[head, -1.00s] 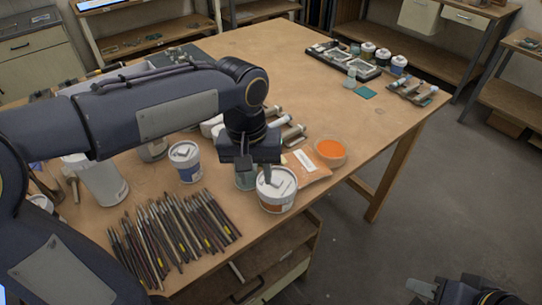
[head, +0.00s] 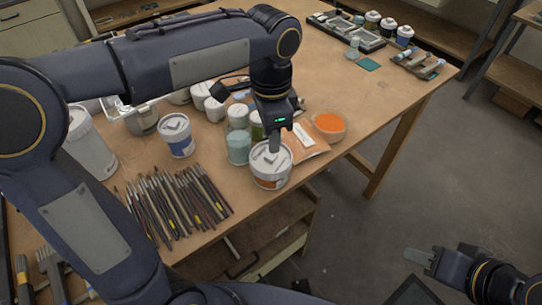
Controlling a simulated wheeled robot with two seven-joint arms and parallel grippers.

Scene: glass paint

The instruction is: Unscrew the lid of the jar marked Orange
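A white jar (head: 264,181) with an orange patch on its label stands near the table's front edge, with its pale lid (head: 264,163) on. I cannot read its label. My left gripper (head: 275,146) points down at the lid, with its finger tip at or just above the lid top. I see it edge-on, so I cannot tell its opening or whether it touches. My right gripper (head: 420,258) is off the table at the lower right, over the floor, and away from the jar. I see no object at its fingers.
A teal jar (head: 238,147) stands close behind the jar, left of it. An orange packet (head: 308,146) and a bowl of orange powder (head: 329,125) lie to the right. Brushes (head: 175,203) and a blue-labelled jar (head: 177,140) are on the left. Table at centre right is clear.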

